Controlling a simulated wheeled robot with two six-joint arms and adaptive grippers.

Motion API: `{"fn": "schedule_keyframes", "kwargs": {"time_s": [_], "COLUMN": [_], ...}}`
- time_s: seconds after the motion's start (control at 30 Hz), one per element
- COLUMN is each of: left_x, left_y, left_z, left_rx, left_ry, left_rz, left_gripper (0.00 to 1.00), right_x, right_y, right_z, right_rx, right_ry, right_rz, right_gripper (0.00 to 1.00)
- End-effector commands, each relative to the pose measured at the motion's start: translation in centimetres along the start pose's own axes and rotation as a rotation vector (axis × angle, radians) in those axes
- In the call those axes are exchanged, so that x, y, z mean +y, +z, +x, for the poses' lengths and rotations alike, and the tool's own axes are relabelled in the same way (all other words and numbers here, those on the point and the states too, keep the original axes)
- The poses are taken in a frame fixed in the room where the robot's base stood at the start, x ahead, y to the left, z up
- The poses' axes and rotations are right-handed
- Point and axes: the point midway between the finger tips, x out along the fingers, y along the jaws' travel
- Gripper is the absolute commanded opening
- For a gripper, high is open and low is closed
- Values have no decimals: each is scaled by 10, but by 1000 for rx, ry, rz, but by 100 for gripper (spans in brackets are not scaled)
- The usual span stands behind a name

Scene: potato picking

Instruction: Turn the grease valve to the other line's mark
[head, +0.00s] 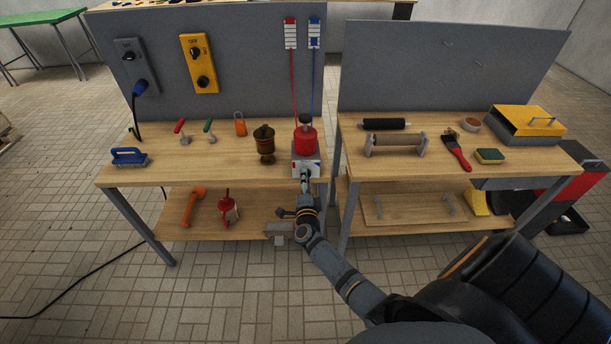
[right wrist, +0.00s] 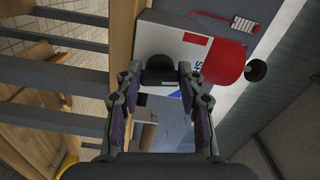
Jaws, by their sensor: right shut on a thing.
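The grease unit is a pale box (head: 306,168) at the right front edge of the left bench, with a red reservoir (head: 305,140) on top. The box face shows a red mark (right wrist: 197,39) and a blue mark (right wrist: 172,88) in the right wrist view. The dark valve knob (right wrist: 159,66) is between the fingertips of my right gripper (right wrist: 159,74), which is shut on it. In the head view my right gripper (head: 305,182) is at the box front and hides the knob. Which mark the knob points to cannot be made out. My left gripper is out of view.
A red line and a blue line run up the grey panel (head: 225,60) to a red-topped block (head: 290,34) and a blue-topped block (head: 314,34). A brown-green pot (head: 264,142) stands left of the unit. A gap separates the right bench (head: 350,160).

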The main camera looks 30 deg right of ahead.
Motion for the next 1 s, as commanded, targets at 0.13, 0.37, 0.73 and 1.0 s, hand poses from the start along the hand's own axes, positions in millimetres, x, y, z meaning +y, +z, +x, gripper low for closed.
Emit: {"fn": "schedule_keyframes", "kwargs": {"time_s": [0.13, 0.37, 0.73, 1.0], "left_x": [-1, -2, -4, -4], "left_y": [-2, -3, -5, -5], "left_z": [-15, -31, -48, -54], "left_rx": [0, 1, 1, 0], "left_ry": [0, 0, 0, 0], "left_rz": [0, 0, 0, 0], "left_gripper": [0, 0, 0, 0], "right_x": [-3, -1, 1, 2], "right_y": [0, 0, -1, -1], "right_z": [0, 0, 0, 0], "right_rx": [-1, -1, -1, -1], "right_ry": [3, 3, 2, 1], "right_rz": [-137, -355, -664, -806], "right_gripper": [7, 7, 7, 7]}}
